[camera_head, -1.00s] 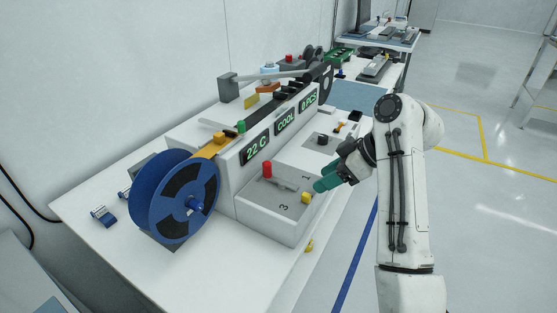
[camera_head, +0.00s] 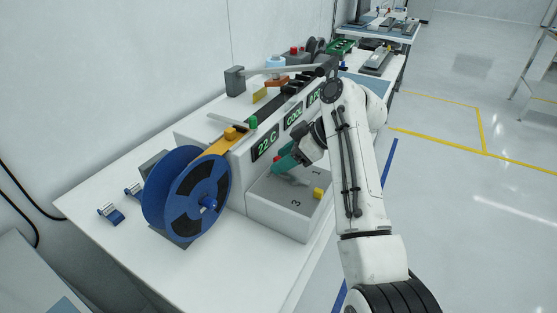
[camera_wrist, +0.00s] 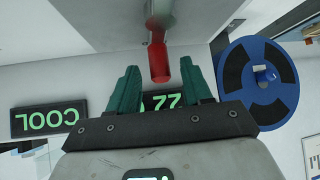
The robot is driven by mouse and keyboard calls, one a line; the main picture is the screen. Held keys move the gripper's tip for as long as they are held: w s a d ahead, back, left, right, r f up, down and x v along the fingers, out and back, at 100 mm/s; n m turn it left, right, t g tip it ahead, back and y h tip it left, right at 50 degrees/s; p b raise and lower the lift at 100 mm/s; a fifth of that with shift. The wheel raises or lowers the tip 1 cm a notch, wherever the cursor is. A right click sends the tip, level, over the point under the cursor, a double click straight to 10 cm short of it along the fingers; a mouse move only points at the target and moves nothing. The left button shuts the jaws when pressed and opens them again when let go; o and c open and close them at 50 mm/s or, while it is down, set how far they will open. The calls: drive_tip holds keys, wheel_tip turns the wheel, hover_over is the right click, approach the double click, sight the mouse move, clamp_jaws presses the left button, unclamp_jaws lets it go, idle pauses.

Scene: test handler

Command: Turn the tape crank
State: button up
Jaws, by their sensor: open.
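The crank's red handle (camera_wrist: 159,63) on its grey metal arm (camera_wrist: 156,18) shows at the top middle of the wrist view. In the head view only a bit of the red handle (camera_head: 277,156) shows beside my gripper (camera_head: 284,164). In the wrist view my gripper (camera_wrist: 160,80) is open, its two green fingers spread apart. The handle lies at the gap between the fingertips; I cannot tell whether either touches it. The blue tape reel (camera_head: 205,182) stands at the left of the white machine (camera_head: 241,165) and also shows in the wrist view (camera_wrist: 230,70).
Green displays (camera_head: 266,149) line the machine's front wall, close to my gripper. A shallow grey tray (camera_head: 270,196) marked 1 and 3, with a yellow block (camera_head: 318,193), lies below. Small blue parts (camera_head: 110,214) lie on the white table (camera_head: 150,265) at left.

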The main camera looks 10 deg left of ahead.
drive_tip(key=shift+x, duration=1.15)
drive_tip(key=shift+c, duration=0.4)
clamp_jaws()
